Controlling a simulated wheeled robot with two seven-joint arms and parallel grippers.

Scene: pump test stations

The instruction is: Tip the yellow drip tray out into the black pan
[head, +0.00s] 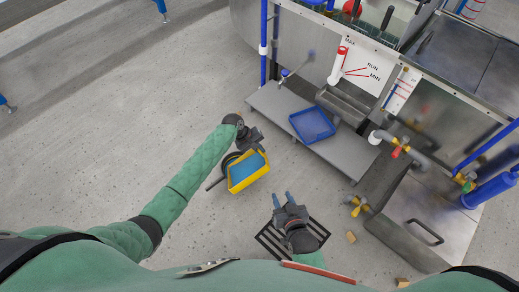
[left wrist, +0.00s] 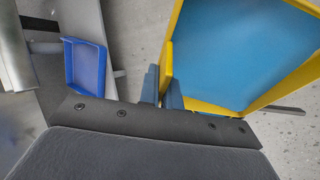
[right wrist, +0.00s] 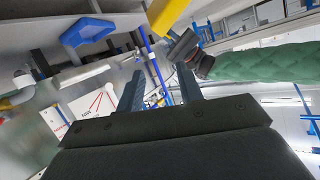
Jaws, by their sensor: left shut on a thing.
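The yellow drip tray (head: 233,187) has a blue inside, perhaps liquid; I cannot tell which. My left gripper (head: 251,147) is shut on the tray's wall and holds it over the floor. In the left wrist view the fingers (left wrist: 170,92) pinch one yellow wall (left wrist: 167,62). The tray's yellow edge also shows in the right wrist view (right wrist: 165,14). A dark round thing (head: 229,161), probably the black pan, is mostly hidden beneath the tray; a dark handle sticks out lower left. My right gripper (head: 281,198) is open and empty, below and right of the tray.
A blue tray (head: 328,133) sits on the grey shelf (head: 266,103) of the pump station. A black floor grate (head: 267,243) lies under my right gripper. Valves (head: 398,150) and a metal cabinet (head: 420,215) stand at the right.

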